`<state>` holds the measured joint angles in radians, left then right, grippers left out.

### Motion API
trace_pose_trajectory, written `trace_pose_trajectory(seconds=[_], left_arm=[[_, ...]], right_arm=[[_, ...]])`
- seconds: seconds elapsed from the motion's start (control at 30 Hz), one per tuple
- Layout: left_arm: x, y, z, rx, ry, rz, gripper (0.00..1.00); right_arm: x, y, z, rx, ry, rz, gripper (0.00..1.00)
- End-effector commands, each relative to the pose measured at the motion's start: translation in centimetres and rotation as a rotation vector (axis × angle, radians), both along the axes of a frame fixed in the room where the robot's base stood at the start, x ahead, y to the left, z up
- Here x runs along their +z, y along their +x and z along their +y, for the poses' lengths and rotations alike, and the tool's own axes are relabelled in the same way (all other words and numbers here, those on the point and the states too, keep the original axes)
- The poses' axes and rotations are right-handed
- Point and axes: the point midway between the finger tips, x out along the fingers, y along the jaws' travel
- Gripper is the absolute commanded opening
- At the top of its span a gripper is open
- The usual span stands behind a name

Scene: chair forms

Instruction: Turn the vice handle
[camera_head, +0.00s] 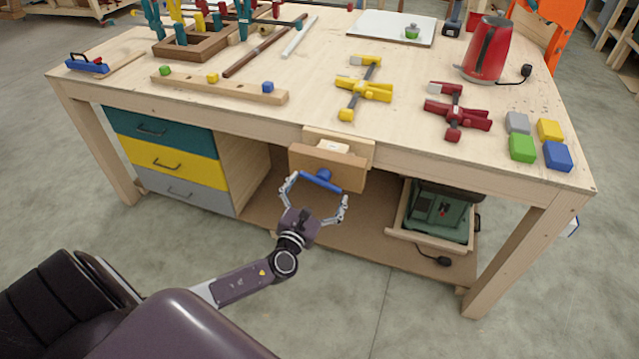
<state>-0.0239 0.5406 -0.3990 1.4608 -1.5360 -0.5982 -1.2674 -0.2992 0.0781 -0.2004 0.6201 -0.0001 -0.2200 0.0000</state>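The wooden vice (331,168) is mounted on the front edge of the workbench. Its blue handle (321,181) is a bar that sticks out in front of the vice and slopes slightly down to the right. My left gripper (314,199) is open just below and in front of the handle. One finger is near the handle's left end and the other is beyond its right end. I cannot tell if either finger touches it. My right gripper is not in view.
The workbench (325,75) carries a yellow clamp (364,88), a red clamp (457,111), a red kettle (487,50) and coloured blocks (523,147). Drawers (172,160) are below left. An open drawer with a green tool case (439,213) juts out right of the gripper.

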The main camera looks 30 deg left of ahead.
Motion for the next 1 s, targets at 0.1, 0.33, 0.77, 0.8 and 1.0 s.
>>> trace_pose_trajectory(seconds=[0.1, 0.33, 0.77, 0.8, 1.0], left_arm=[[0.4, 0.2, 0.2, 0.003, 0.001, -0.008, 1.00], [0.6, -0.2, 0.2, 0.003, 0.000, -0.010, 1.00], [0.6, -8.2, -1.6, 0.004, 0.001, -0.007, 1.00], [0.6, -8.9, -1.8, 0.004, 0.001, -0.008, 1.00], [0.7, -11.4, -2.4, 0.005, 0.002, -0.011, 1.00]], right_arm=[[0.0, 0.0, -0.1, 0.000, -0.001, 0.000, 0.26], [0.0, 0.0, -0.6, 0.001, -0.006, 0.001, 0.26], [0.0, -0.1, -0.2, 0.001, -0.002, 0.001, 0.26], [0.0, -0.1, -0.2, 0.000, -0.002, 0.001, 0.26], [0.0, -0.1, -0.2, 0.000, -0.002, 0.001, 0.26]])
